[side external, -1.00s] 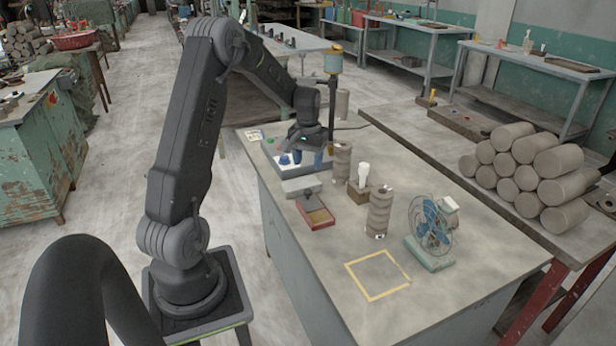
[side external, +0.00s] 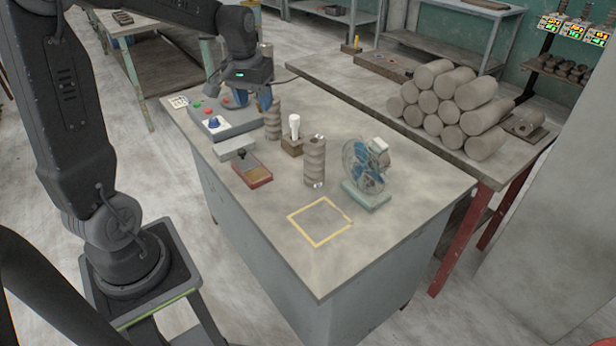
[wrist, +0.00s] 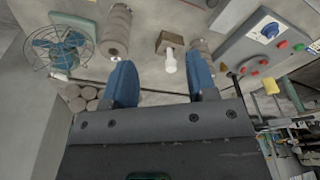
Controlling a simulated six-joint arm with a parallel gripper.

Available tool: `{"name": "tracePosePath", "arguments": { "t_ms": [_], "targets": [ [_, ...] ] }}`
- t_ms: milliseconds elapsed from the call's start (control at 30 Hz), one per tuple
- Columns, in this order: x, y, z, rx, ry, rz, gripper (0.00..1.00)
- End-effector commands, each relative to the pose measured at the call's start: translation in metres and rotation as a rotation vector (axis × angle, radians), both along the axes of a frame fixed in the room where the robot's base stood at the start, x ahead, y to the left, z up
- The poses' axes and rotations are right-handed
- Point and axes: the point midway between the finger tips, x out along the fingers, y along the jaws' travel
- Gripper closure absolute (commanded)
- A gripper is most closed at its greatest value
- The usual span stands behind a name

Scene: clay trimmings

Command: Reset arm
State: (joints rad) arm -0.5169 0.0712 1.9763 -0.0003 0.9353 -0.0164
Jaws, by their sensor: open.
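My gripper (side external: 252,103) is open and empty, its two blue fingers hanging above the back of the grey control box (side external: 228,122). The box carries red and green buttons and a blue knob (side external: 214,122) on a white plate. In the wrist view my gripper (wrist: 161,62) shows both fingers apart with nothing between them. In the side view my fingers cover part of the box's back. I cannot tell the exact height gap.
Beside the box stand a ribbed clay column (side external: 273,122), a white-topped piece (side external: 294,126) on a brown block, a second column (side external: 315,163) and a fan (side external: 367,172). The yellow square (side external: 302,232) is empty. Clay cylinders (side external: 440,100) are stacked behind.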

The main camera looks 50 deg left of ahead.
Motion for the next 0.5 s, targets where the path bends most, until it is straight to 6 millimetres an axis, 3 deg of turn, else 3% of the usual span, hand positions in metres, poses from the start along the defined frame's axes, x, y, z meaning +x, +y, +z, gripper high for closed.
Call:
{"name": "tracePosePath", "arguments": {
  "t_ms": [33,200,400,500],
  "targets": [
    [-0.008,-0.027,0.014,0.017,-0.032,-0.056,0.48],
    [-0.046,-0.097,0.041,0.056,-0.122,-0.216,0.48],
    [-0.1,-0.159,0.052,0.083,-0.233,-0.393,0.48],
    [-0.123,-0.176,0.051,0.088,-0.278,-0.459,0.48]
  ]
}}
